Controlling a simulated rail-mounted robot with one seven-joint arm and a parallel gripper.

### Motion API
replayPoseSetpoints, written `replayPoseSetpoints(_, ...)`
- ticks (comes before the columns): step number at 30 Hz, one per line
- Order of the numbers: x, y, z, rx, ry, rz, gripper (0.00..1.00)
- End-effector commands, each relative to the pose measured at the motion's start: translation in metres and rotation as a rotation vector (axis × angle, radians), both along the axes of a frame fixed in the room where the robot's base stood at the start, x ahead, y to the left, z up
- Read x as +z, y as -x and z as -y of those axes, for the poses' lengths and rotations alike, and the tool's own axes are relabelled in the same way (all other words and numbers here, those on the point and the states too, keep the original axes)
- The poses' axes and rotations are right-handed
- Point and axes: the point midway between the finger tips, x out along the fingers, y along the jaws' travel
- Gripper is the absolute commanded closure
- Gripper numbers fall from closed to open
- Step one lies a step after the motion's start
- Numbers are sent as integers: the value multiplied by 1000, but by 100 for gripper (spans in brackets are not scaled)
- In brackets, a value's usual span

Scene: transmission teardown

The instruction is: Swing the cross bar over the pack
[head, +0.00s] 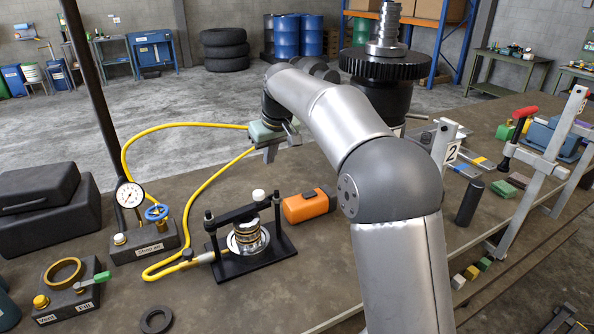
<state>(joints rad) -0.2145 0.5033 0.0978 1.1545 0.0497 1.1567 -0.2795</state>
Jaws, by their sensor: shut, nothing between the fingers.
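The black cross bar (236,213) spans between two short black posts on a black base plate (278,250). It appears to lie across above the pack (249,239), a round stack of metal and dark rings on a silver round base. A white knob (258,195) stands at the bar's right part. My gripper (270,156) hangs above the bench behind the press, above and apart from the bar. It is shut and empty. Its fingertips are small in this view.
A yellow hose (184,126) loops behind the press and connects near the pack. The gauge block (145,244) stands left, an orange case (308,206) right. A dark pole rises at left.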

Motion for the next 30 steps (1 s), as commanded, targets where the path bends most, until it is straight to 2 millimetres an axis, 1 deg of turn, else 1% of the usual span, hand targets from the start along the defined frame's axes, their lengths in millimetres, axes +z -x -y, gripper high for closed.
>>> replayPoseSetpoints(5,-24,-6,-5,2,3,-6,100)
replayPoseSetpoints(15,-93,-26,-17,3,7,-6,100)
replayPoseSetpoints(17,-88,-17,-10,2,6,-2,100)
replayPoseSetpoints(22,-89,0,1,2,6,-2,100)
replayPoseSetpoints(25,-91,6,4,3,7,-3,100)
replayPoseSetpoints(30,-91,8,5,3,6,-2,100)
